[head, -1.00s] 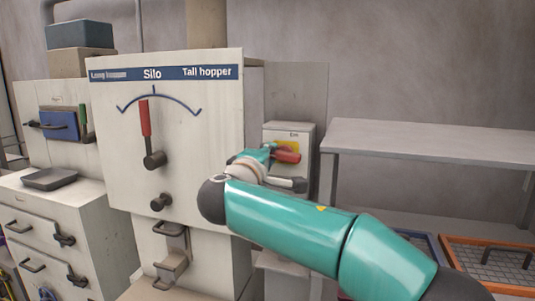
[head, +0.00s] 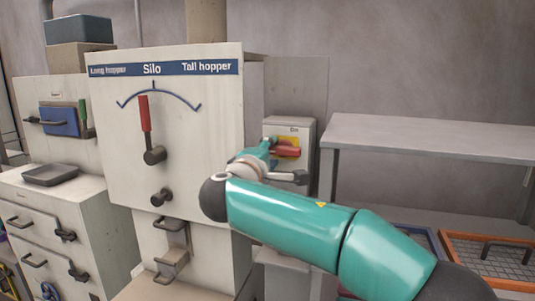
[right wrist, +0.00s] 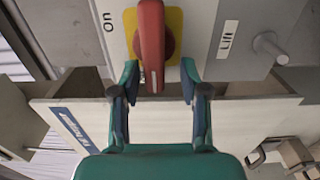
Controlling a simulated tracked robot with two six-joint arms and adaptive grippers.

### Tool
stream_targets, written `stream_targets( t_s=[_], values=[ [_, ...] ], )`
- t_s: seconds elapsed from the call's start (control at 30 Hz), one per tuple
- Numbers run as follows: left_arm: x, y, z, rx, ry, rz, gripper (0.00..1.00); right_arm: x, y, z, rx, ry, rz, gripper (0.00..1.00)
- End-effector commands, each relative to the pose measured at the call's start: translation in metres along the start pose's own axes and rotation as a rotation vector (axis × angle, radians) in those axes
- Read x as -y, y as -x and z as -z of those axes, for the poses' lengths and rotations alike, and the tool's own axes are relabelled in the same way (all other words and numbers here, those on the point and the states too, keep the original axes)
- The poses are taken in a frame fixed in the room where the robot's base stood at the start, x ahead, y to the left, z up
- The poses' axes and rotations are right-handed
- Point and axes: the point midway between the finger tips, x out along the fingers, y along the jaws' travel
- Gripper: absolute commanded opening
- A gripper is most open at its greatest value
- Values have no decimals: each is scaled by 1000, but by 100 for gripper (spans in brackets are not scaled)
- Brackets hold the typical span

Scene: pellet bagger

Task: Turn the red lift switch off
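The red lift switch (head: 285,151) is a red handle on a yellow plate, on the front of a grey box (head: 305,130). In the right wrist view the red handle (right wrist: 151,45) points toward my gripper, with an "On" label to its left and a "Lift" label to its right. My right gripper (right wrist: 158,75) is open. Its two fingers stand on either side of the handle's near end, with a visible gap on each side. In the head view my right gripper (head: 284,162) is partly hidden by its wrist. My left gripper is not in view.
A silo panel (head: 110,150) with a red-handled lever (head: 145,115) stands left of the switch box. A grey metal table (head: 430,138) is on the right, with a blue tray and an orange-rimmed tray (head: 455,245) below. Drawers (head: 50,225) are at the far left.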

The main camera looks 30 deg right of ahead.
Motion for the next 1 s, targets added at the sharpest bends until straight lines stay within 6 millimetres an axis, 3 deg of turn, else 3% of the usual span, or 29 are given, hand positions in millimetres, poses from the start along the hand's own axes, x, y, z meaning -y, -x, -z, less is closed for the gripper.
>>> stream_targets(
  t_s=[0.27,0.43,0.8,1.0],
  values=[
    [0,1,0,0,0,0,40,-2,2,1,-5,-3,-4,46],
    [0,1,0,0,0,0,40,-3,14,2,-7,-4,-4,46],
    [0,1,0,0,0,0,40,-1,85,2,-9,-3,-4,46],
    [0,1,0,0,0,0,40,0,112,1,-4,-2,-2,46]
  ],
)
